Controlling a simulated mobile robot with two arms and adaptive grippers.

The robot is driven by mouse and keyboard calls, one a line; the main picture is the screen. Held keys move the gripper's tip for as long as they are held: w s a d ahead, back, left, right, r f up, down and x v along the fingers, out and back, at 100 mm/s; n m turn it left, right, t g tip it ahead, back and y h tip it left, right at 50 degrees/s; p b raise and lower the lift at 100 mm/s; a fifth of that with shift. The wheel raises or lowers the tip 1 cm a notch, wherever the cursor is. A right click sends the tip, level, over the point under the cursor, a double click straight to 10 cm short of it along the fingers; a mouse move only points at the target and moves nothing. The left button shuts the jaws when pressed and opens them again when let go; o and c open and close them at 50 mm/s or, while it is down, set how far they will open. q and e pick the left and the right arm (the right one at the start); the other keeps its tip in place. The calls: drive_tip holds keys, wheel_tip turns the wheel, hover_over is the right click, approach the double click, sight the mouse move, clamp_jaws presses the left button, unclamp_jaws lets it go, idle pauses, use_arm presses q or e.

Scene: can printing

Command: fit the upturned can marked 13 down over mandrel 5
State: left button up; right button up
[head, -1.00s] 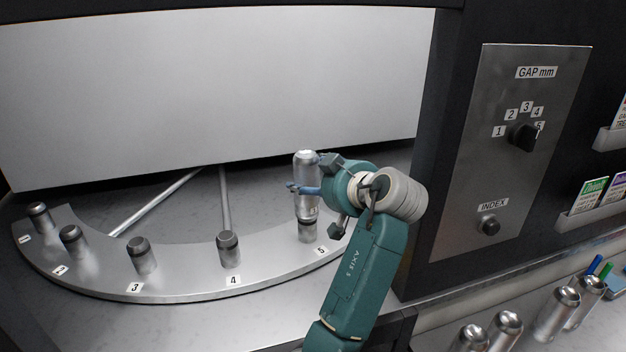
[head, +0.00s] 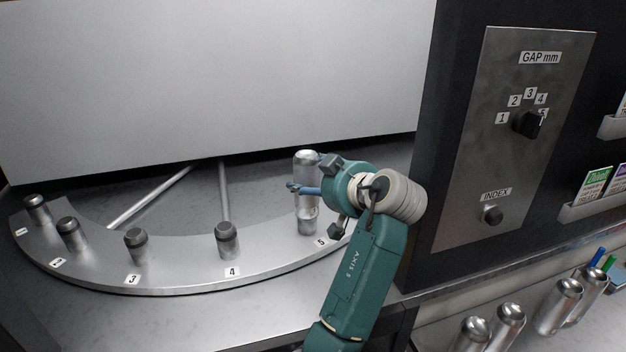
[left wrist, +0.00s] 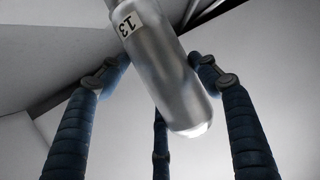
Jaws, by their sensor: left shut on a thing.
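The can marked 13 (head: 306,163) is a bare silver can, upright with its domed end up, in my left gripper at mandrel 5. My left gripper (head: 306,189) is shut on it, its blue fingers around the can's middle. Its lower part shows below the fingers, in line with mandrel 5 (head: 307,229). Little of that mandrel shows, and I cannot tell how far the can is over it. In the left wrist view the can (left wrist: 165,75) lies between the dark blue fingers, its "13" label near the top edge. My right gripper is not in view.
Mandrels 1 (head: 37,209), 2 (head: 69,234), 3 (head: 137,245) and 4 (head: 227,240) stand bare on the curved metal plate (head: 180,281). A control panel (head: 520,130) is at right. Several silver cans (head: 559,305) stand at lower right.

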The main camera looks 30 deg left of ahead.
sight(317, 160)
use_arm(q)
drive_tip(key=shift+f+b, duration=0.35)
drive_tip(key=shift+f, duration=0.25)
drive_tip(key=shift+f+b, duration=1.35)
drive_tip(key=shift+f, duration=0.55)
drive_tip(key=o, duration=0.8)
drive_tip(key=shift+r, duration=0.15)
wheel_tip(317, 160, up, 10)
drive_tip(key=shift+f, duration=0.15)
